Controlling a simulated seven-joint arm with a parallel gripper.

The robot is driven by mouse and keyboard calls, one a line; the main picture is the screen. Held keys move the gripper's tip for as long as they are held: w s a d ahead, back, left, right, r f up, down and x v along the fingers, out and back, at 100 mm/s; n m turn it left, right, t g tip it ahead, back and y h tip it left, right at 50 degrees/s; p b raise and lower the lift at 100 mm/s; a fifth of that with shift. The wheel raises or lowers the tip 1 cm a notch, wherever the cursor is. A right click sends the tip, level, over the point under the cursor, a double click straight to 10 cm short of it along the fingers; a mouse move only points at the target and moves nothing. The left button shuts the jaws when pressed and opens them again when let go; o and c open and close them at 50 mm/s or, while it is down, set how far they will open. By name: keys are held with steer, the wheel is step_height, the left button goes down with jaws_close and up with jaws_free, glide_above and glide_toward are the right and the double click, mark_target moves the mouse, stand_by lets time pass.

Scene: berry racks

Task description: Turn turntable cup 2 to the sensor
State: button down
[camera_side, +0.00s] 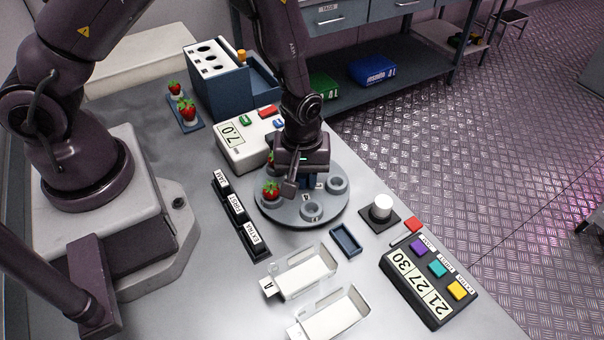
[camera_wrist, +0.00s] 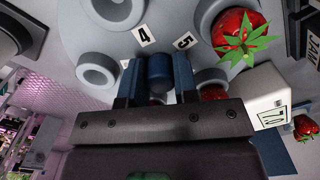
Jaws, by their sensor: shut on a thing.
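The turntable (camera_side: 284,214) is a grey disc with a ring of cups, partly hidden under my gripper (camera_side: 309,182). In the wrist view my gripper (camera_wrist: 157,78) is shut on a dark blue knob (camera_wrist: 160,68) on the disc. One strawberry (camera_side: 270,189) sits in a cup at the disc's left; a strawberry in a cup also shows in the wrist view (camera_wrist: 240,38). A second strawberry (camera_wrist: 213,93) is partly hidden behind my gripper. Empty cups (camera_side: 312,211) show at the front and right. Labels 4 and 5 are readable in the wrist view; I cannot tell which cup is 2.
A white box (camera_side: 236,155) reading 7.0 stands behind the disc. A blue-grey rack (camera_side: 228,92) and a stand with strawberries (camera_side: 188,124) are at the back left.

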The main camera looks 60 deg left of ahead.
steer(key=shift+n, duration=5.2)
steer(key=c, duration=0.9)
jaws_free()
steer(key=shift+o, duration=0.2)
steer(key=shift+r, duration=0.1)
step_height(320, 180, up, 13)
